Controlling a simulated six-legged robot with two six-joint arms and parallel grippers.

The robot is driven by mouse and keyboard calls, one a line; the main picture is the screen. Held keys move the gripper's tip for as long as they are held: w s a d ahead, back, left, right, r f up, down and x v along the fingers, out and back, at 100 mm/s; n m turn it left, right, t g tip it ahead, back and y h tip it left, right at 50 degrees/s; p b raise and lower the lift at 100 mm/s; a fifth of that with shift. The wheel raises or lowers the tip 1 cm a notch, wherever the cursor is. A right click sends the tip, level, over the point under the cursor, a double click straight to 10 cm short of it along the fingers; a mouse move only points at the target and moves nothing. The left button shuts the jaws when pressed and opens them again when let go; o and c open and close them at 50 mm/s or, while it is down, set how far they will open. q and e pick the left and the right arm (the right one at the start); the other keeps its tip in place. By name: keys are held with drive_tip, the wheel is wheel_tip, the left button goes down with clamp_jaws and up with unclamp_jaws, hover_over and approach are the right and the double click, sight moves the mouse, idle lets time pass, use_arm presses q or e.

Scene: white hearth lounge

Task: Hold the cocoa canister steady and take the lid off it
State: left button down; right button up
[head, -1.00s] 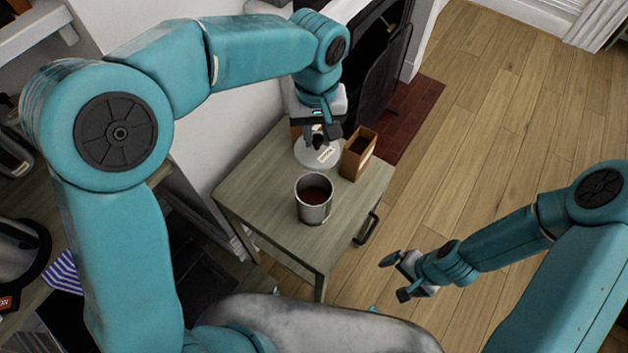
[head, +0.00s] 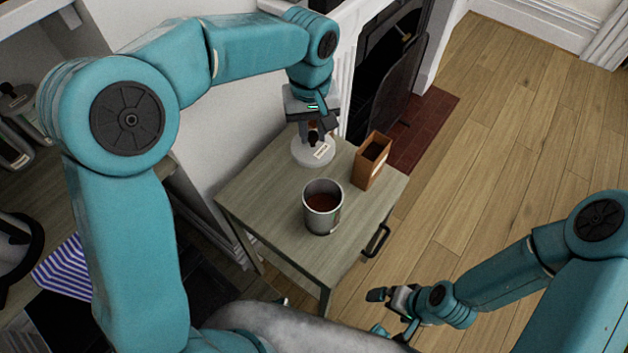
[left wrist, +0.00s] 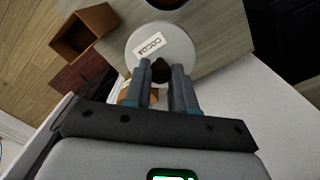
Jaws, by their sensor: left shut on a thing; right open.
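The cocoa canister (head: 322,212), a grey metal cylinder, stands upright and open on the small side table, with brown contents showing. Its edge shows at the top of the left wrist view (left wrist: 168,3). My left gripper (head: 314,137) is shut on the dark knob of the pale round lid (head: 303,153). The lid, labelled COCOA in the left wrist view (left wrist: 135,38), is apart from the canister, towards the table's back corner. I cannot tell whether it touches the tabletop. My right gripper (head: 388,312) is open and empty, low in front of the table and away from the canister.
The side table (head: 260,205) has bare top left of the canister. An open brown box (head: 371,167) stands on it, right of the lid. A dark handle (head: 377,241) juts from its front. A wall and dark fireplace screen (head: 402,80) are behind; wooden floor (head: 500,130) lies clear right.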

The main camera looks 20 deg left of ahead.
use_arm(q)
wheel_tip(320, 180, down, 16)
drive_tip(key=shift+f, duration=0.1)
drive_tip(key=shift+w+f, duration=0.1)
drive_tip(key=shift+f, duration=0.15)
drive_tip(key=shift+b, duration=0.4)
drive_tip(key=shift+f, duration=0.15)
drive_tip(key=c, duration=0.9)
unclamp_jaws()
drive_tip(key=shift+c, duration=0.2)
